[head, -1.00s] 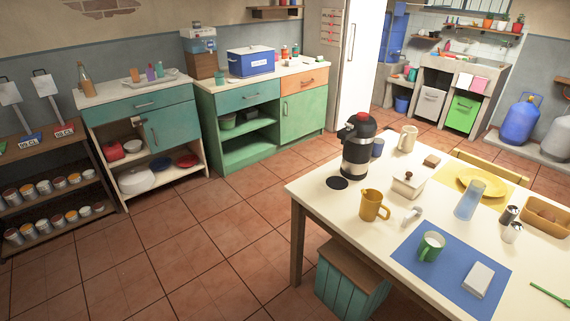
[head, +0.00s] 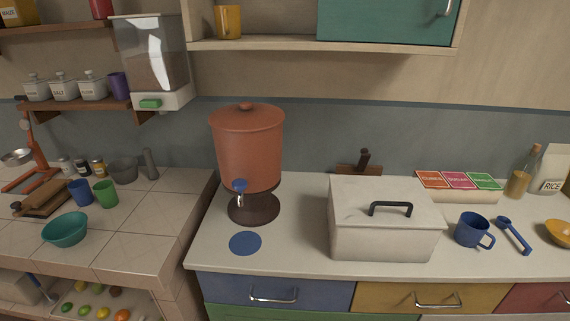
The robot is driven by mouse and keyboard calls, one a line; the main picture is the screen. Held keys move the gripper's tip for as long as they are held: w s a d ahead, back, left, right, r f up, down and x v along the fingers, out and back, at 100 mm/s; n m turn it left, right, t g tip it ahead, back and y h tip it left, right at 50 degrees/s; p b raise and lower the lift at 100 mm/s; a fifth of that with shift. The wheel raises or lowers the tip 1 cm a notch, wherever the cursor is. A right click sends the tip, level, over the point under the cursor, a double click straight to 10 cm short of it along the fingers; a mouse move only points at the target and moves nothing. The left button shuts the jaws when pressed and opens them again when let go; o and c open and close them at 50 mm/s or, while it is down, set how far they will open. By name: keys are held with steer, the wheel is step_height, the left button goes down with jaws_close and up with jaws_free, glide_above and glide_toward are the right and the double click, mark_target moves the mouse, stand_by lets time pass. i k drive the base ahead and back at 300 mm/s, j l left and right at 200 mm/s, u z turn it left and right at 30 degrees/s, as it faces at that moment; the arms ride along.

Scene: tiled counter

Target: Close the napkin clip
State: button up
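I cannot make out a napkin clip for certain in the head view. A long blue utensil (head: 513,235) with a rounded upper end lies on the white counter (head: 300,257) at the right; I cannot tell whether it is a clip or a scoop. It lies beside a blue mug (head: 472,230), and nothing covers it. My gripper is not in view.
A terracotta dispenser (head: 248,150) stands above a blue disc (head: 245,243). A lidded cream box (head: 385,225) stands mid-counter. Colored packets (head: 458,181) and an orange bowl (head: 559,232) are at right. The tiled counter (head: 140,215) holds cups and a teal bowl (head: 66,230).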

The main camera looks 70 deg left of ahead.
mark_target(365, 158)
steer(key=u, duration=1.35)
steer(key=i+l, duration=0.1)
steer(key=l, duration=0.45)
